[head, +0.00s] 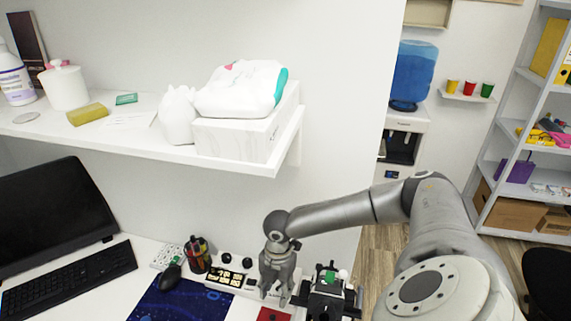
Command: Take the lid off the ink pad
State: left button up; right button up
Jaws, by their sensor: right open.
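A flat red object (273,314) lies on the desk at the bottom edge, partly cut off by the frame. It may be the ink pad, but I cannot tell it or its lid for certain. My right gripper (275,299) points down just above and behind it, fingers apart, with nothing visible between them. I cannot tell whether the fingertips touch the red object. My left gripper is not in view.
A black device with a green knob (329,284) stands close right of my gripper. A loaded shelf (225,160) hangs above.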

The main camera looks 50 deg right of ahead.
send_over(273, 316)
jog(key=f, duration=0.4)
jog(key=shift+d+f+p, duration=0.25)
jog(key=shift+f+p, duration=0.05)
jog(key=shift+p, duration=0.1)
jog(key=shift+f, duration=0.45)
jog(key=f, duration=0.1)
jog(key=f+p, duration=0.2)
jog(key=shift+a+f, duration=0.25)
jog(key=shift+f, duration=0.6)
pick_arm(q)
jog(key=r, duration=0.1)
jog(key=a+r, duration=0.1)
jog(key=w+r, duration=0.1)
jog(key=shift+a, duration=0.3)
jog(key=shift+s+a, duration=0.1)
pick_arm(e)
grip_shut()
